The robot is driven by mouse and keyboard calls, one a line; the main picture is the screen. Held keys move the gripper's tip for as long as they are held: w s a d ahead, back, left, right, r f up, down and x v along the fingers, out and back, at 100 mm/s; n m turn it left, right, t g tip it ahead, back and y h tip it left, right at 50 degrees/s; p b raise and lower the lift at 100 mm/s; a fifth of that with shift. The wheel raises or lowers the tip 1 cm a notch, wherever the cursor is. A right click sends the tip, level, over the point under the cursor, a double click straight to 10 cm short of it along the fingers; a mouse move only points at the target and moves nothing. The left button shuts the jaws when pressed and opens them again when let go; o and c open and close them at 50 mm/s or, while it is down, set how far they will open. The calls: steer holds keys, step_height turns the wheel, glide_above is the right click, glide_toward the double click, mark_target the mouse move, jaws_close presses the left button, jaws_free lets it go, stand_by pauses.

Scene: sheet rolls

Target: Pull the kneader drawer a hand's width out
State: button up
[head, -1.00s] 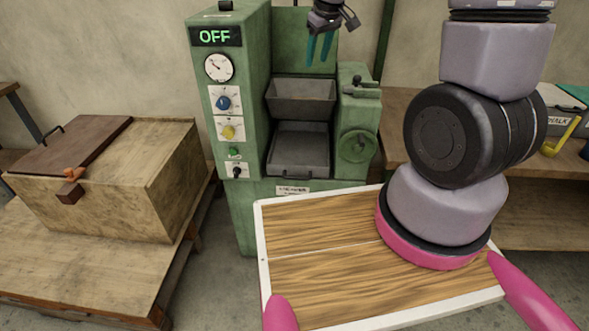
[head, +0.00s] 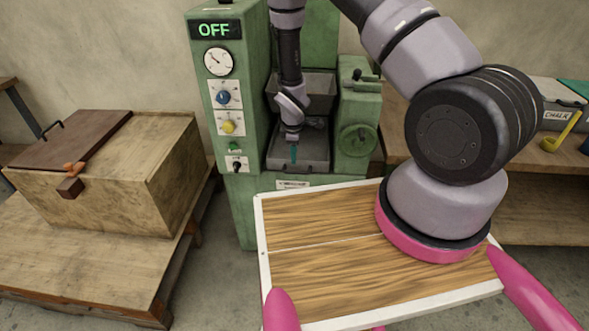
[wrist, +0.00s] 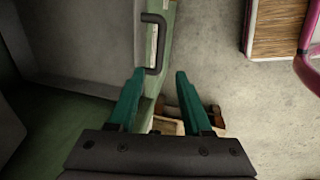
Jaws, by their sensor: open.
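The kneader drawer (head: 314,160) is a grey metal tray low in the green kneader (head: 237,120), below the hopper. Its dark bar handle (wrist: 155,35) shows at the drawer's front edge in the wrist view. My gripper (head: 293,154) points down over the drawer's front part in the head view. In the wrist view my gripper (wrist: 159,76) has its two teal fingers apart, with nothing held. The handle's near end appears in the gap between the fingertips; I cannot tell whether they are level with it. My wrist hides part of the drawer and hopper in the head view.
My wooden deck (head: 330,255) with a white rim lies in front of the kneader. A wooden chest (head: 110,180) stands on a low table at left. A bench with a chalk box (head: 556,119) and yellow scoop (head: 560,135) is at right.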

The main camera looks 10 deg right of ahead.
mark_target(294, 172)
steer(key=f, duration=0.3)
steer(key=w+f, duration=0.1)
steer(key=f, duration=0.5)
steer(key=shift+w+d+f, duration=0.1)
steer(key=shift+w+d, duration=0.15)
steer(key=shift+w, duration=0.15)
steer(key=shift+c, duration=0.3)
jaws_close()
steer(key=shift+s, duration=0.1)
stand_by(0.5)
